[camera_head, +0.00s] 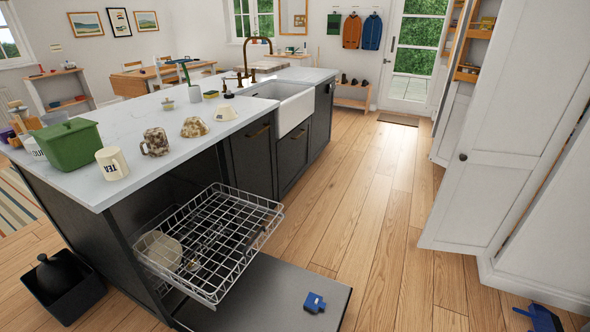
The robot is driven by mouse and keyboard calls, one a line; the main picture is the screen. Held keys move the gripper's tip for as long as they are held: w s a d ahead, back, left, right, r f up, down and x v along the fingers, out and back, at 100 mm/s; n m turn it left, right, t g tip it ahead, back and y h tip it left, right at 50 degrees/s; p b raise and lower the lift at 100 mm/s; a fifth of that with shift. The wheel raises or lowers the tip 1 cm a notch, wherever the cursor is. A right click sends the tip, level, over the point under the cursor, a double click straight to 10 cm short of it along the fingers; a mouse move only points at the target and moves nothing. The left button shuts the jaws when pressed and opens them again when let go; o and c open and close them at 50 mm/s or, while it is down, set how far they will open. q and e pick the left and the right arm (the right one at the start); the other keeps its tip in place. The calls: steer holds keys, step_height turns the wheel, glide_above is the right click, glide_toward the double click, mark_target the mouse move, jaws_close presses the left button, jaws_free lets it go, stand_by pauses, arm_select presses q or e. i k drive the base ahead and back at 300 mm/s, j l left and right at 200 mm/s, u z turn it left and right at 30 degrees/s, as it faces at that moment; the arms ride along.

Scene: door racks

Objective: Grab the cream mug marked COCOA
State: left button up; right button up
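A cream mug (112,162) stands near the front edge of the white counter (150,190); its dark lettering looks like TEA, not COCOA. A pale container (35,148) with dark lettering is partly hidden behind the green box; I cannot read it. Another plain cream mug or cup (226,112) sits farther back, with no lettering visible. A brown mottled mug (155,142) and a similar mottled bowl (194,127) stand between them. I cannot make out the word COCOA anywhere.
A green lidded box (68,144) stands at the counter's left. The dishwasher door (270,290) is down, with its wire rack (220,232) out. A small blue object (314,302) lies on the door. A blue item (540,318) is at bottom right. Wooden floor (365,205) is clear.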

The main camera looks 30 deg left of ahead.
mark_target(156, 139)
steer(key=u, duration=1.25)
